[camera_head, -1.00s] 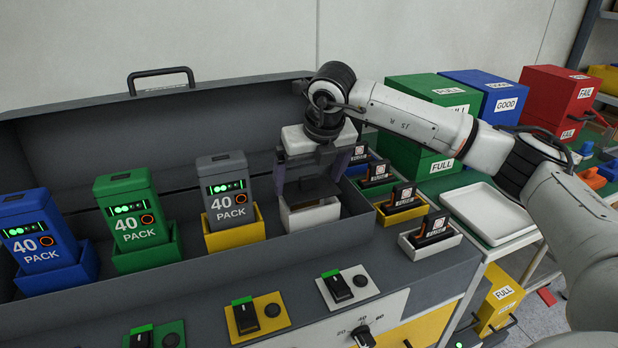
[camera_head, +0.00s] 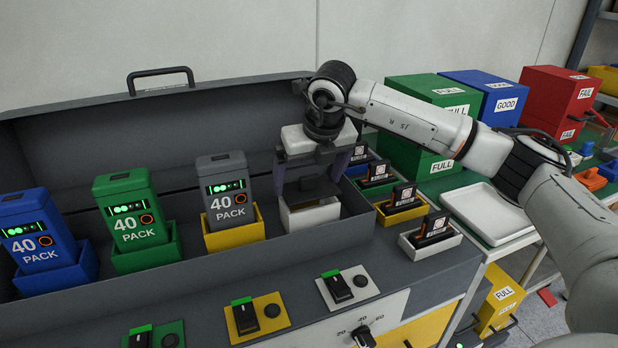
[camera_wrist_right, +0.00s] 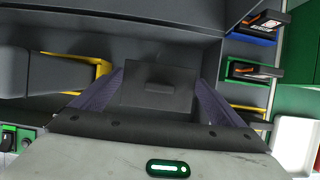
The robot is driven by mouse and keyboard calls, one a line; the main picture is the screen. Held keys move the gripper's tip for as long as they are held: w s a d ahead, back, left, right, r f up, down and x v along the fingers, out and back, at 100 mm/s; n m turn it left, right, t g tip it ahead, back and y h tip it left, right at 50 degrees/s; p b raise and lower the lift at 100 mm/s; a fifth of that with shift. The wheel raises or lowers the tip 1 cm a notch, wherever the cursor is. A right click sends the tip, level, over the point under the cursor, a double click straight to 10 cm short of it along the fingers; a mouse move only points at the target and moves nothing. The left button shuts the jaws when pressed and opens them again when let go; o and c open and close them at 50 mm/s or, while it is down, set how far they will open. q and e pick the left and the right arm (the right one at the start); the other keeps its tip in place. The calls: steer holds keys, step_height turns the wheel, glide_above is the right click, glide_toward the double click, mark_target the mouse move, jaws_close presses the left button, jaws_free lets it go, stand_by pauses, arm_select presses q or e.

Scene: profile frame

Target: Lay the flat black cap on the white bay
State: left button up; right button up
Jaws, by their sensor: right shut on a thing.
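The white bay (camera_head: 312,216) is a small open box in the machine's recess, right of the grey pack. My right gripper (camera_head: 311,178) points down over it, its two fingers on opposite sides of the flat black cap (camera_head: 308,191). The cap looks roughly level at the bay's mouth; I cannot tell whether it touches the rim. In the right wrist view the cap (camera_wrist_right: 160,98) is a dark square plate with a small raised bar, between the fingers of my right gripper (camera_wrist_right: 159,82). The bay's inside is hidden. My left gripper is not in view.
A grey pack (camera_head: 226,195) in a yellow bay stands close left, with green (camera_head: 131,215) and blue (camera_head: 38,240) packs beyond. Small coloured trays with black-orange parts (camera_head: 402,198) stand right. An empty white tray (camera_head: 490,213) lies farther right. The lid (camera_head: 170,120) stands open behind.

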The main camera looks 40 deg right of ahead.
mark_target(316, 198)
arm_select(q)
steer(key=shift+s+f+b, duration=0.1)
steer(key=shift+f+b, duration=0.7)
arm_select(e)
steer(key=shift+f, duration=1.05)
steer(key=o, duration=0.8)
steer(key=shift+r, duration=0.2)
steer(key=v, duration=0.9)
steer(key=shift+s+r, duration=0.2)
steer(key=shift+r, duration=0.1)
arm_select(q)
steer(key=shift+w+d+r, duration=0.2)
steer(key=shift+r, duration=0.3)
arm_select(e)
steer(key=shift+s+r, duration=0.1)
